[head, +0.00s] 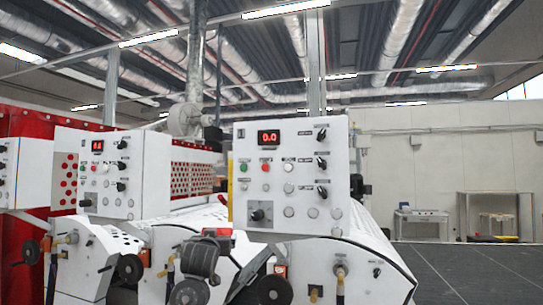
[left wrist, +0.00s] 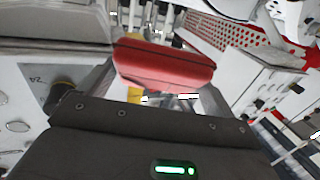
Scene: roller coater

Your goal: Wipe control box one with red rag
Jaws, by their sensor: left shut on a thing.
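A white control box (head: 310,150) with a red "0.0" display, buttons and black knobs stands in the middle of the head view. A second white control box (head: 97,160) stands further left. I cannot read which one is numbered one. The red rag (left wrist: 165,64) is a folded red bundle between the fingers of my left gripper (left wrist: 160,82) in the left wrist view. In the head view my left gripper (head: 212,240) is below and left of the middle box's lower corner, apart from it as far as I can tell. My right gripper is not in view.
White machine housings with black handwheels (head: 131,267) and hoses sit under the boxes. Grey floor (head: 480,270) lies open at the right, with a small table (head: 422,214) by the back wall.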

